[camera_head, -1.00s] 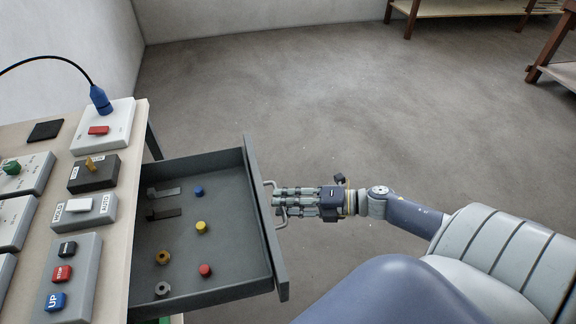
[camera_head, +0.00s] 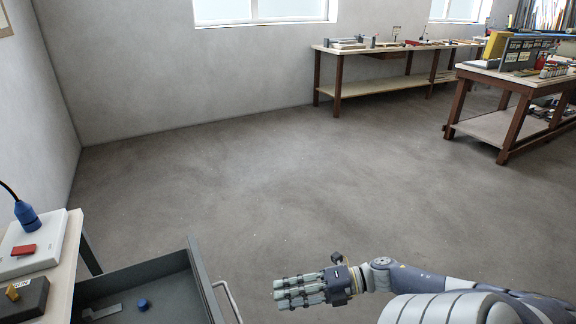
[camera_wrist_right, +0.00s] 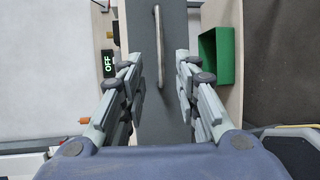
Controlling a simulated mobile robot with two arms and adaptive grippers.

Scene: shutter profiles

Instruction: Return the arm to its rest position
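My right gripper (camera_head: 278,292) is in the lower middle of the head view, pointing left. It sits to the right of the drawer handle (camera_head: 229,300), with a gap of bare floor between them. In the right wrist view its two sets of fingers (camera_wrist_right: 159,62) are spread apart with nothing held. The handle (camera_wrist_right: 158,45) shows ahead, between the fingertips in that view. The grey drawer (camera_head: 203,284) stands pulled out from the workbench (camera_head: 66,262). My left gripper is in no view.
The drawer holds a blue knob (camera_head: 143,304) and other parts cut off by the frame. A green bin (camera_wrist_right: 225,55) shows beside the drawer front in the wrist view. A wide floor (camera_head: 250,190) is clear; tables (camera_head: 385,88) stand at the back.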

